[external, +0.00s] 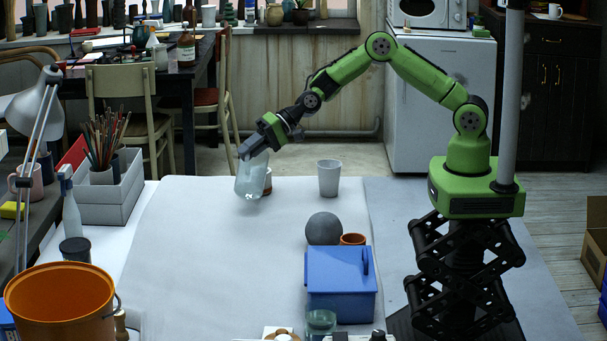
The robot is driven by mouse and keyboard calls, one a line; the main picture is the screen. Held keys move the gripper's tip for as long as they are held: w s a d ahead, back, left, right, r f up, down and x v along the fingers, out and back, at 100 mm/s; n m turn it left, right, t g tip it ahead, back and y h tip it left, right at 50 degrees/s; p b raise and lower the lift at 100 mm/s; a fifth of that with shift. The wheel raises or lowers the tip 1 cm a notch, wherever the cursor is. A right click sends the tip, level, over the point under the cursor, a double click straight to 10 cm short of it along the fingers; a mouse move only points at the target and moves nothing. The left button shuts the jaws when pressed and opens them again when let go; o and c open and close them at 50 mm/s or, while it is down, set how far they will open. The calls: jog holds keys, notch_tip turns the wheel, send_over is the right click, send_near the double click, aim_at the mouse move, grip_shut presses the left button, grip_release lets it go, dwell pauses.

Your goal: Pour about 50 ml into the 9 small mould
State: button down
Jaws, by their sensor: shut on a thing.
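My gripper (254,149) is shut on a translucent pale container (250,177) and holds it over the far part of the white table top (205,245). The container is tilted, with its lower end down and to the left. I cannot tell how much is in it or whether anything flows out. A small reddish-brown and white thing (268,181) shows partly behind it. I cannot make out for certain which thing is the small mould marked 9.
Nearer are a grey ball (323,229), a terracotta pot (353,239), a blue box (340,283) and a glass (320,322). An orange bucket (62,305) stands front left. The table's middle left is clear.

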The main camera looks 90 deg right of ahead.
aim_at(247, 162)
jog(key=a+f+n+h, duration=0.1)
jog(key=a+f+g+h, duration=0.1)
jog(key=a, duration=0.1)
jog(key=shift+w+a+f+n, duration=0.2)
jog(key=shift+f+n, duration=0.1)
jog(key=shift+n, duration=0.1)
jog(key=shift+a+f+h+p, duration=0.1)
jog(key=shift+a+h+p, duration=0.2)
jog(key=shift+h+p, duration=0.25)
jog(key=shift+w+a+f+n+g+h, duration=0.15)
jog(key=shift+a+f+n+h, duration=0.4)
jog(key=shift+a+f+h, duration=0.45)
jog(key=shift+w+a+f+n+g+h, duration=0.1)
jog(key=shift+a+f+n+g+h, duration=0.1)
jog(key=shift+a+f+n+h, duration=0.7)
jog(key=shift+w+a+f+n+g+h, duration=0.15)
jog(key=shift+a+f+n+h, duration=0.1)
jog(key=shift+a+f+h, duration=0.8)
jog(key=shift+d+r, duration=0.2)
jog(key=shift+d, duration=0.1)
